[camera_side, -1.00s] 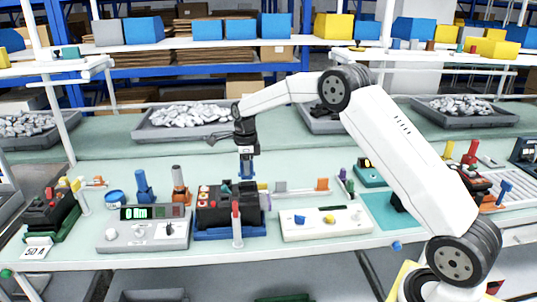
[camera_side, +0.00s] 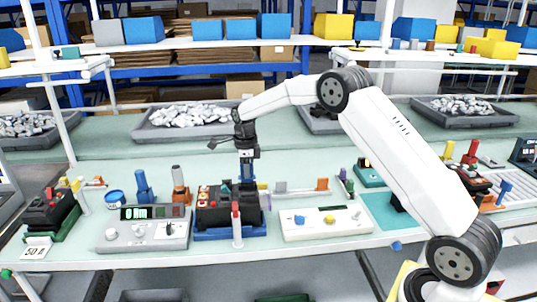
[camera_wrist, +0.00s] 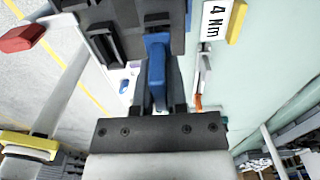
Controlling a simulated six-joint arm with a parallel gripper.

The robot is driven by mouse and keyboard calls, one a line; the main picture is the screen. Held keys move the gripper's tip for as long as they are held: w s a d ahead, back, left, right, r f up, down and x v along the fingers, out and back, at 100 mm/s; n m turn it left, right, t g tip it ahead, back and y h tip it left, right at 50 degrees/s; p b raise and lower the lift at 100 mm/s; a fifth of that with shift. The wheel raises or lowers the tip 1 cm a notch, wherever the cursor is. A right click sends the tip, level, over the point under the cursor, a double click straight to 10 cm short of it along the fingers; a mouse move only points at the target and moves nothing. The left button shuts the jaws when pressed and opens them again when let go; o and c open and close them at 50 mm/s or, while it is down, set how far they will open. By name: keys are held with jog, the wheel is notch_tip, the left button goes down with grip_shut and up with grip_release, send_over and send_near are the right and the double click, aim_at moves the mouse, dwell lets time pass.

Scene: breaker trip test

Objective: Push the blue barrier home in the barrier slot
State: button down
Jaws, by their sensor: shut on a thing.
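My gripper (camera_wrist: 160,85) is shut on the blue barrier (camera_wrist: 157,65), which lies between its two dark fingers. In the side view my gripper (camera_side: 247,179) points down over the right part of the black breaker (camera_side: 228,217), which sits on a blue base. The barrier's far end reaches the black housing (camera_wrist: 120,25) in the wrist view. The barrier slot itself is hidden there, so I cannot tell how deep the barrier sits.
A red-topped post (camera_side: 236,220) stands in front of the breaker. An orange-and-grey tool (camera_side: 180,186) stands behind left. A "4 Nm" label (camera_wrist: 216,20) is close by.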

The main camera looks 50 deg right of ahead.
jog(key=shift+f, duration=0.9)
jog(key=c, duration=0.6)
grip_release()
jog(key=shift+r, duration=0.1)
jog(key=shift+r, duration=3.8)
jog(key=s+a+f+n+t, duration=0.1)
jog(key=s+a+n, duration=0.3)
jog(key=s+n, duration=0.5)
jog(key=s+a+f+n, duration=0.3)
jog(key=s+a+n, duration=0.1)
jog(key=s+n, duration=0.5)
jog(key=s+a+f+n+t, duration=0.1)
jog(key=s+a+n, duration=0.3)
jog(key=s+n, duration=0.5)
jog(key=shift+s+a+f+t, duration=0.3)
jog(key=shift+s+a+f, duration=0.1)
jog(key=shift+s, duration=0.1)
